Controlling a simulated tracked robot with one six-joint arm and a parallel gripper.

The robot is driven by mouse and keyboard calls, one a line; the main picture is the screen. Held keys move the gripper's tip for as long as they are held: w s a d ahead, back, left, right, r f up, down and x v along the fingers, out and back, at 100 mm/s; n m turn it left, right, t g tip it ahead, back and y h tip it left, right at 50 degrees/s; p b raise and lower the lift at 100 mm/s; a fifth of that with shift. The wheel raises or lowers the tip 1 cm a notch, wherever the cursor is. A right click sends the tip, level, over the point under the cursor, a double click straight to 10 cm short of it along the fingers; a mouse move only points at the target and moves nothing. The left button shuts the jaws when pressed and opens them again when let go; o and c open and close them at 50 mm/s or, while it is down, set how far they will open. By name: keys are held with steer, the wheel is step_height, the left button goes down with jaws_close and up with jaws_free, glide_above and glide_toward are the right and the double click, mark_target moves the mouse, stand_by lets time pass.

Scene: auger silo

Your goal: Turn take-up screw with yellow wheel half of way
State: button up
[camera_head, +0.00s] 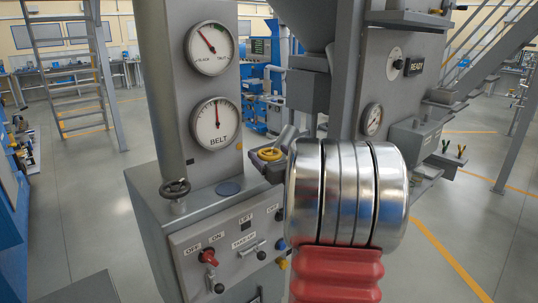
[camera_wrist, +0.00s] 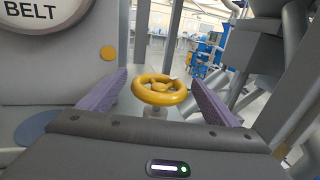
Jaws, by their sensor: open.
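The yellow wheel (camera_head: 269,154) sits on top of the grey machine cabinet, just right of the gauge column, partly hidden by my arm. In the wrist view the yellow wheel (camera_wrist: 160,90) lies between the two purple jaw pads, with a visible gap on each side. It stands on a short grey stem, and the screw below it is hidden by my gripper body. My gripper (camera_wrist: 160,98) is open around the wheel and does not appear to touch it. In the head view my arm hides most of the gripper.
The gauge column with the BELT dial (camera_head: 215,123) rises left of the wheel. A dark handwheel (camera_head: 174,188) stands at the cabinet's left. Switches, including a red one (camera_head: 208,257), are on the front panel. Grey frame posts (camera_head: 345,70) stand close on the right.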

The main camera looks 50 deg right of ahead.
steer(key=shift+w, duration=0.3)
steer(key=shift+c, duration=0.6)
steer(key=c, duration=0.9)
steer(key=shift+c, duration=0.3)
steer(key=shift+d+n+t+y, duration=0.1)
steer(key=shift+n+t+y, duration=0.2)
steer(key=shift+n+y, duration=0.45)
